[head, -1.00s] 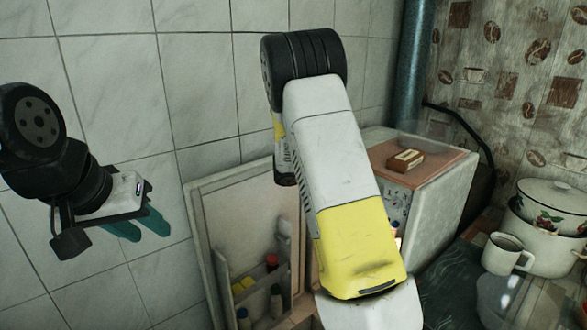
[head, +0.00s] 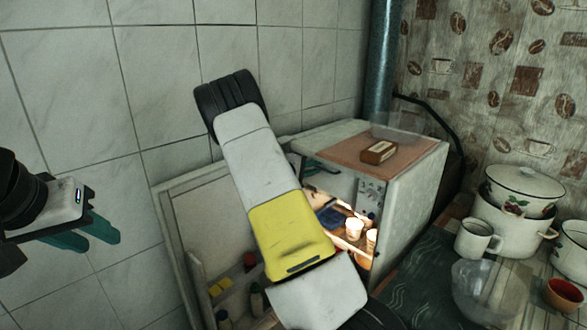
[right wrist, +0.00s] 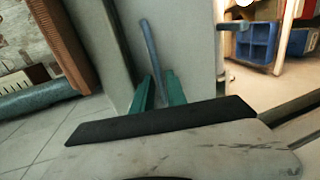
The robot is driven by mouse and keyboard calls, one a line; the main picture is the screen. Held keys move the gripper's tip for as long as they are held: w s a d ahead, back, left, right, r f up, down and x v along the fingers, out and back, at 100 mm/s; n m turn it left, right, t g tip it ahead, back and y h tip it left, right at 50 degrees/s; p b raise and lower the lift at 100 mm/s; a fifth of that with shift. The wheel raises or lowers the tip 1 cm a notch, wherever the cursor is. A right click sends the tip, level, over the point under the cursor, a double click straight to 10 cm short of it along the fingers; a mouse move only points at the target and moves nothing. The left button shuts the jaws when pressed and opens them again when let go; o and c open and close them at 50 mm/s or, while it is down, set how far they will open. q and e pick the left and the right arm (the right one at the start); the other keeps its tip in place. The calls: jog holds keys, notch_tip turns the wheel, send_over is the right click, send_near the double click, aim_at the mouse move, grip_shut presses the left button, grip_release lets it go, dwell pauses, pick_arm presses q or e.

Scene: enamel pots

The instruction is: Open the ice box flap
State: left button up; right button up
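The fridge (head: 412,200) stands with its door (head: 185,235) swung open to the left and its inside lit. A pale grey panel (right wrist: 190,40), which looks like the ice box flap, shows in the right wrist view; it appears closed. A blue-grey bar (right wrist: 148,45) runs along it. My right gripper (right wrist: 160,85) has its teal fingers apart, near the panel, with the bar's near end between or just beyond them; contact cannot be told. My left gripper (head: 100,238) is open and empty by the tiled wall.
A blue tray (head: 330,217) and pale cups (head: 355,229) sit inside the fridge. A brown box (head: 378,152) lies on top. Enamel pots (head: 513,225), a white mug (head: 478,238) and a glass bowl (head: 482,290) crowd the counter at right. Door bottles stand low left.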

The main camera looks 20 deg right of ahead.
grip_shut()
dwell(1.4)
